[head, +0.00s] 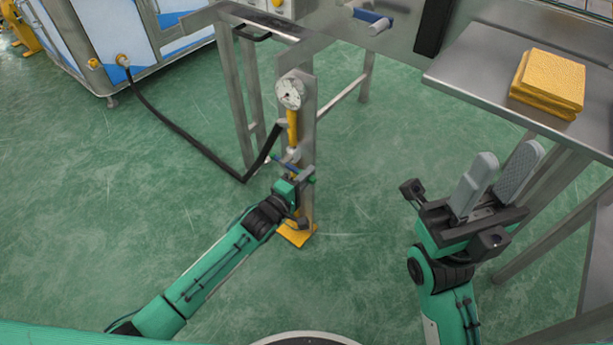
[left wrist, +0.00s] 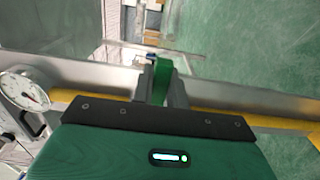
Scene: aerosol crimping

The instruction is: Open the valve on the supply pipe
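The supply pipe (head: 292,130) is yellow and runs up a metal post, with a round white gauge (head: 290,92) at its top. The gauge also shows at the left of the left wrist view (left wrist: 24,90). The valve's green handle (left wrist: 161,80) sits between the fingers of my left gripper (left wrist: 164,85), with no clear gap on either side. In the head view my left gripper (head: 297,178) is at the post below the gauge and hides much of the valve. My right gripper (head: 508,158) is open and empty, well to the right of the post.
A black hose (head: 190,138) runs from the blue and white machine (head: 100,40) to the pipe. A steel table (head: 480,70) with folded yellow cloths (head: 547,82) stands at the right. Green floor between the post and my right gripper is clear.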

